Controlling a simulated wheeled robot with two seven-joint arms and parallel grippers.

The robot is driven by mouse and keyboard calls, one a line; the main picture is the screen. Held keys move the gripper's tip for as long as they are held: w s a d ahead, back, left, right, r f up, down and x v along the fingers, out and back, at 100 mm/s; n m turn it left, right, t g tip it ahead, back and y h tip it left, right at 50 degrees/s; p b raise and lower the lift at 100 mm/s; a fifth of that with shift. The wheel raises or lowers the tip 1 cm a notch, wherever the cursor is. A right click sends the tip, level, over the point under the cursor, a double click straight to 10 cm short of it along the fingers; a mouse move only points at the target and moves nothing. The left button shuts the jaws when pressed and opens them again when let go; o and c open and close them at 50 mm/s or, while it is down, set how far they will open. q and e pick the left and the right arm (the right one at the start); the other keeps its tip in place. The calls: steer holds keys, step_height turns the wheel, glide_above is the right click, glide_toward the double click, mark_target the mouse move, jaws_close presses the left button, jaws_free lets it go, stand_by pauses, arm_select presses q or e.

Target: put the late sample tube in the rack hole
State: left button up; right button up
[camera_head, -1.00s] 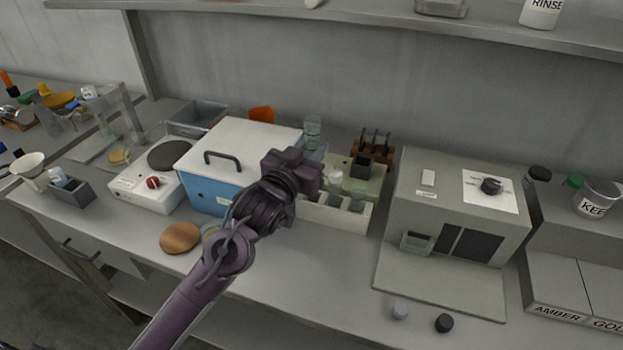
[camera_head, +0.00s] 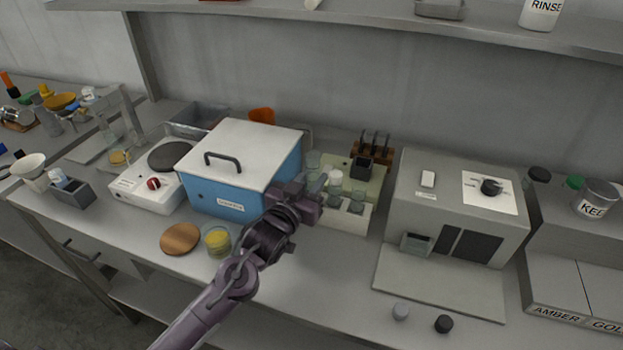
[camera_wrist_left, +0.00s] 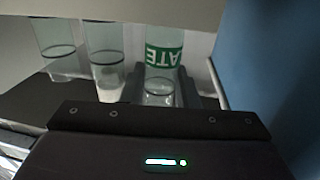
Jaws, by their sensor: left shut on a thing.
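My left gripper (camera_head: 318,197) is at the left front of the cream rack (camera_head: 343,221), beside the blue box. In the left wrist view its dark fingers (camera_wrist_left: 161,88) are shut on a clear tube (camera_wrist_left: 160,92) with a green band, on which the letters "ATE" show upside down. In the head view, the clear glass top just behind the gripper (camera_head: 313,159) seems to be this tube. Two other clear tubes (camera_wrist_left: 104,62) stand to its left in the wrist view. I cannot tell which hole is under the held tube. My right gripper is not in view.
The blue box with a white lid (camera_head: 232,165) stands close on the left. A grey machine (camera_head: 458,205) stands on the right. A dark block (camera_head: 362,167) is behind the rack. A yellow-filled jar (camera_head: 217,241) and a wooden disc (camera_head: 180,239) lie in front.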

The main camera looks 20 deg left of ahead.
arm_select(q)
steer(key=shift+f, duration=0.45)
steer(key=o, duration=0.6)
steer(key=shift+o, duration=0.7)
steer(key=shift+r, duration=0.1)
